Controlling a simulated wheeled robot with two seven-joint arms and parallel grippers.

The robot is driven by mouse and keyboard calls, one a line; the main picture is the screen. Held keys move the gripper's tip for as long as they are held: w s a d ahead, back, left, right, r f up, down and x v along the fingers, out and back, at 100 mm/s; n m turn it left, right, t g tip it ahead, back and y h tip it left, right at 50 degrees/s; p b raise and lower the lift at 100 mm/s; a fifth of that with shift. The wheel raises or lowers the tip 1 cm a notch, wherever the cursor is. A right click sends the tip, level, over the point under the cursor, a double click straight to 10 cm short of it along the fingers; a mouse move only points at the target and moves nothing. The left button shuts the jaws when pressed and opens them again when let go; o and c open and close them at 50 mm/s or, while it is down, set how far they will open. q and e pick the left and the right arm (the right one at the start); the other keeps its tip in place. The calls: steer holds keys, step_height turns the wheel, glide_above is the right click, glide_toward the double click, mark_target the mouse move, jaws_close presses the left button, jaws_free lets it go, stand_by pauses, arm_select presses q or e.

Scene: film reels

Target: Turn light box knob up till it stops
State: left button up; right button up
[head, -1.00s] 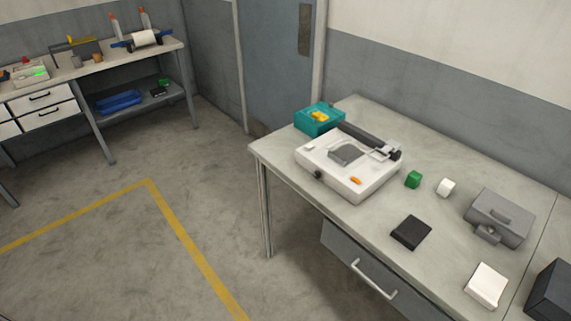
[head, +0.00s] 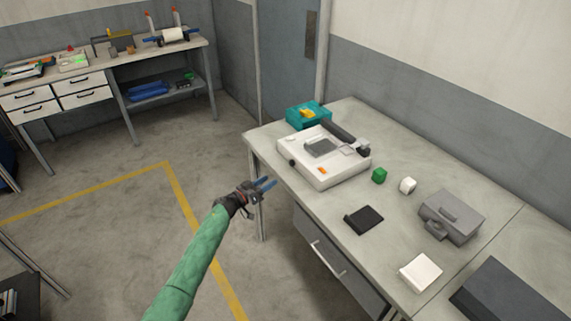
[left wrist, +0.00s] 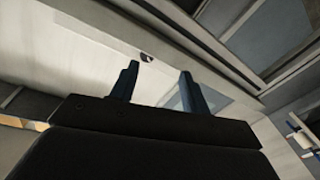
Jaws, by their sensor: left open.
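The white box with a grey pad and a dark bar along its back, which I take for the light box (head: 342,166), sits on the grey table. A small dark knob (head: 292,163) is on its left front side, and an orange part (head: 322,170) is near its front corner. My left gripper (head: 268,184) is open and empty, off the table's left edge, below and left of the knob and apart from it. In the left wrist view, the open fingers (left wrist: 160,72) show with a small dark spot beyond them, perhaps the knob. My right gripper is not in view.
A teal box (head: 303,117) stands behind the white box. The table edge (head: 272,176) lies between gripper and box.

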mark_target(290, 164)
arm_select(q)
steer(key=w+d+r, duration=0.1)
steer(key=d, duration=0.1)
steer(key=w+d+r+m+g+h+p, duration=0.1)
steer(key=w, duration=0.1)
steer(key=w+d+r+g+p, duration=0.1)
steer(key=w+d+r, duration=0.1)
steer(key=shift+d, duration=0.35)
steer(key=shift+w+d+f, duration=0.15)
steer(key=shift+w+d, duration=0.5)
steer(key=shift+d, duration=0.15)
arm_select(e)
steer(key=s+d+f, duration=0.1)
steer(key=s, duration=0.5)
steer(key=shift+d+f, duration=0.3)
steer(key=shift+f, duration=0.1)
arm_select(q)
steer(key=c, duration=1)
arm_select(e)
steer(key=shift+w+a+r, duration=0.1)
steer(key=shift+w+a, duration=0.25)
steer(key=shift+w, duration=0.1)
